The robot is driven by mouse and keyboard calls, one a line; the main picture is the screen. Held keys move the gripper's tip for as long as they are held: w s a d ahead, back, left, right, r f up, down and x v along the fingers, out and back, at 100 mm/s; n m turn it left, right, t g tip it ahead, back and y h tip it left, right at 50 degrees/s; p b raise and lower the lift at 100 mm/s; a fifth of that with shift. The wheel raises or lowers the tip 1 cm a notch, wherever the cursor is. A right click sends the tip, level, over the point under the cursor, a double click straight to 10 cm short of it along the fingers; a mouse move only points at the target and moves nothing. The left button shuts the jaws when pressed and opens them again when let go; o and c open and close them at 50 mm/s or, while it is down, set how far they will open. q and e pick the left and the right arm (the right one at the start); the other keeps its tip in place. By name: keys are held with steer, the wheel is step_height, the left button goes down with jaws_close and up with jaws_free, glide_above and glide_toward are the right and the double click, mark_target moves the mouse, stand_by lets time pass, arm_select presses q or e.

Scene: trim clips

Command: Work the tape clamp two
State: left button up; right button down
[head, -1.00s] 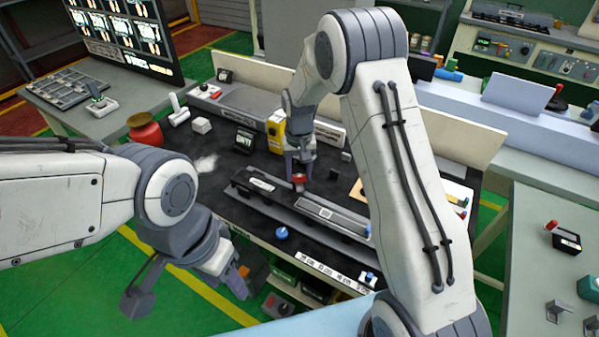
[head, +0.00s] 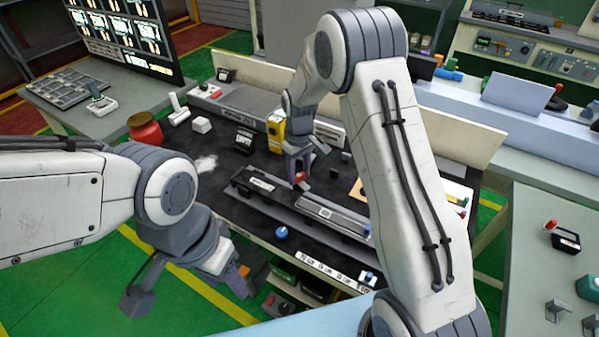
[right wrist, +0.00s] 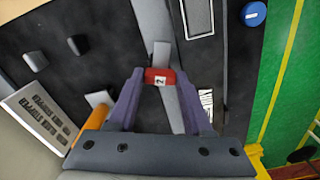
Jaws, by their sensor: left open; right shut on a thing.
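The red handle of tape clamp two (head: 301,177), marked "2", sits at the middle of the long grey fixture (head: 345,221) on the black bench. In the right wrist view the red handle (right wrist: 160,76) is between the two purple fingertips, on a grey lever. My right gripper (head: 300,168) is shut on this handle; it also shows in the right wrist view (right wrist: 159,80). My left gripper (head: 190,290) is open and empty, low at the left in front of the bench, away from the clamp.
A blue knob (head: 281,232) is at the bench front. My right arm hides part of the bench's right side.

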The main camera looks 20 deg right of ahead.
mark_target(299, 175)
stand_by(0.3)
steer(key=shift+c, duration=1.6)
jaws_free()
steer(key=shift+r, duration=0.1)
step_height(299, 175, up, 10)
steer(key=b, duration=0.2)
steer(key=shift+r, duration=0.2)
